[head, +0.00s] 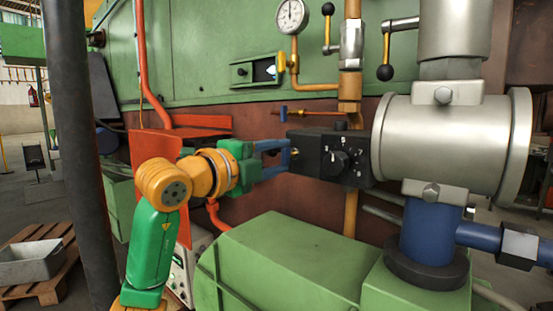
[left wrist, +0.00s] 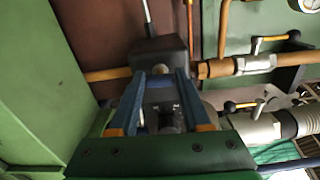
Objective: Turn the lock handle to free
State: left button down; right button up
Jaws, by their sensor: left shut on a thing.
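A black control box (head: 328,155) with black knobs on its face sits at the middle of the head view, left of a large silver cylinder. My left gripper (head: 286,156) reaches in from the left with its blue fingers at the left end of this box. It is shut on a small part there, which I take to be the lock handle; the fingers mostly hide it and its angle cannot be told. In the left wrist view the fingers (left wrist: 161,74) lie over the dark box (left wrist: 158,50). My right gripper is not in view.
The silver cylinder (head: 440,145) on a blue pipe stands right of the box. A green housing (head: 280,260) lies below my left arm. A pressure gauge (head: 291,16) and black-knobbed valve levers are above. A green furnace wall (head: 210,50) closes the back.

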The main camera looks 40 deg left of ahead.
pick_arm(q)
jog(key=shift+r+n, duration=0.1)
jog(key=shift+n, duration=0.4)
jog(key=c, duration=0.7)
grip_release()
jog(key=o, duration=0.3)
jog(key=shift+o, duration=0.2)
jog(key=shift+w, duration=0.15)
jog(key=s+b, duration=0.2)
jog(key=s, duration=0.5)
jog(key=shift+a, duration=0.3)
